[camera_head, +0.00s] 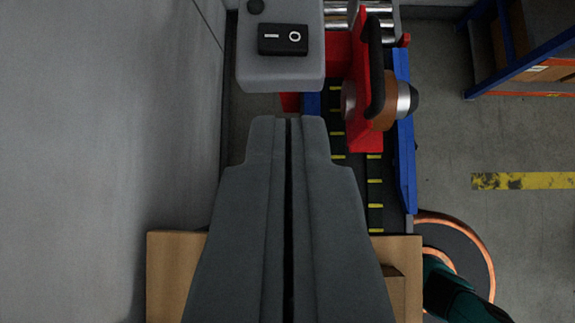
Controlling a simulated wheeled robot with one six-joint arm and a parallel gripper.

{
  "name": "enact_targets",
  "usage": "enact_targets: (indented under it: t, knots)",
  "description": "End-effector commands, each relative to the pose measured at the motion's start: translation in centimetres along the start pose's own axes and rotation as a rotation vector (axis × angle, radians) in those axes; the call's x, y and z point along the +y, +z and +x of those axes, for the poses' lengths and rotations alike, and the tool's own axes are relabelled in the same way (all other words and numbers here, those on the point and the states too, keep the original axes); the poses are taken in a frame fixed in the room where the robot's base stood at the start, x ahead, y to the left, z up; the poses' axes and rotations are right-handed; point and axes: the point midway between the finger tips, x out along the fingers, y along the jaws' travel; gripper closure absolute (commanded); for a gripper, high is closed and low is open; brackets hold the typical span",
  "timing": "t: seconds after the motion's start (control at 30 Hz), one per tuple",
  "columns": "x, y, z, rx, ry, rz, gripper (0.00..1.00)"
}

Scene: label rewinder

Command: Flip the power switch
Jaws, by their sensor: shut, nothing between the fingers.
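The power switch (283,39) is a black rocker with a white line mark on its left and a white circle on its right. It sits on the face of a grey control box (279,72) at the top middle. My gripper (288,119) is shut and empty, pointing up the picture. Its fingertips appear below the box and the switch in the picture, apart from the switch. I cannot tell which side of the rocker is pressed in.
A round dark knob (256,6) is above the switch. To the right are a red bracket with a black handle (375,70) and a brown roll (385,112). A blue-edged conveyor (403,150) runs below. A grey wall (90,150) fills the left. A cardboard box (165,280) lies below.

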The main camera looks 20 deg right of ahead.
Motion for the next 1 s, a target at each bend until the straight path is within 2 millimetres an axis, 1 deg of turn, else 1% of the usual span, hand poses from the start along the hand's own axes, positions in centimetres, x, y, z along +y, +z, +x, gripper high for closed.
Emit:
enact_targets:
  t: [0.23, 0.37, 0.47, 0.6, 0.7, 1.0]
  knots:
    - [0.0, 0.0, 0.0, 0.000, 0.000, 0.000, 1.00]
    - [-0.1, -0.3, 0.5, 0.000, -0.005, 0.005, 1.00]
    - [-0.2, -1.0, 1.5, -0.001, -0.012, 0.015, 1.00]
    - [-0.4, -2.2, 3.4, -0.002, -0.030, 0.035, 1.00]
    - [-0.5, -2.8, 4.2, -0.002, -0.040, 0.044, 1.00]
    - [-0.6, -2.9, 4.4, -0.002, -0.045, 0.046, 1.00]
